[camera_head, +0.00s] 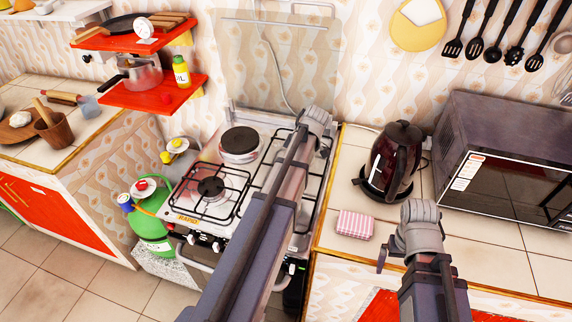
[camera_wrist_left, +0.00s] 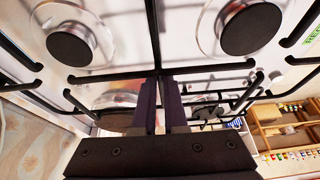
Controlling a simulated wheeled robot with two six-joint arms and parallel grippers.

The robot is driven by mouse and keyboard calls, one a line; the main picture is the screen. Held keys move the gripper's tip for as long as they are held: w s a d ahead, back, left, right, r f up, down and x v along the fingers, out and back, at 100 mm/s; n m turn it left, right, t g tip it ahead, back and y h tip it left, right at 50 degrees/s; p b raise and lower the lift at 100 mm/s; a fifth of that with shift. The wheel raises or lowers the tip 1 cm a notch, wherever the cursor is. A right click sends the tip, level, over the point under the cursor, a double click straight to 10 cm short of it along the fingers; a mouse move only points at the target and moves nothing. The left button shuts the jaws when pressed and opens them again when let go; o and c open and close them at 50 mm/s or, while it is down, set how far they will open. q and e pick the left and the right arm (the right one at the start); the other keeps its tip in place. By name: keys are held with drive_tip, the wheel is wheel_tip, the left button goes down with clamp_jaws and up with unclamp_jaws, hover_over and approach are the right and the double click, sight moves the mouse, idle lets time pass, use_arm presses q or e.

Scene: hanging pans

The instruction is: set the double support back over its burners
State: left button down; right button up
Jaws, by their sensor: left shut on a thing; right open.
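The stove (camera_head: 196,226) stands against the wall. The double support, a black wire grate (camera_head: 259,178), shows on the stove's right side, partly hidden behind my left arm. In the left wrist view, my left gripper (camera_wrist_left: 165,92) is shut on a dark bar of the support (camera_wrist_left: 153,35), with dark round burners (camera_wrist_left: 70,47) around it. I cannot tell how high the support is above the hob. Another black grate (camera_head: 216,188) lies over the front left burner. My right gripper (camera_head: 388,258) is open and empty, in front of the right counter.
A dark kettle (camera_head: 394,158) and a pink checked sponge (camera_head: 355,224) stand on the right counter, beside a microwave (camera_head: 510,160). A green gas bottle (camera_head: 152,224) is left of the stove. Red shelves (camera_head: 150,98) hold a pot.

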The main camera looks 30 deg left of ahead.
use_arm(q)
drive_tip(key=shift+f+b, duration=1.75)
drive_tip(key=shift+f, duration=0.2)
drive_tip(key=shift+f, duration=0.15)
drive_tip(key=c, duration=0.9)
unclamp_jaws()
drive_tip(key=p+v, duration=0.6)
drive_tip(key=shift+d+r, duration=0.1)
drive_tip(key=shift+r, duration=0.25)
drive_tip(key=shift+d+r+p, duration=0.3)
drive_tip(key=shift+r+p, duration=0.25)
drive_tip(key=shift+f, duration=0.1)
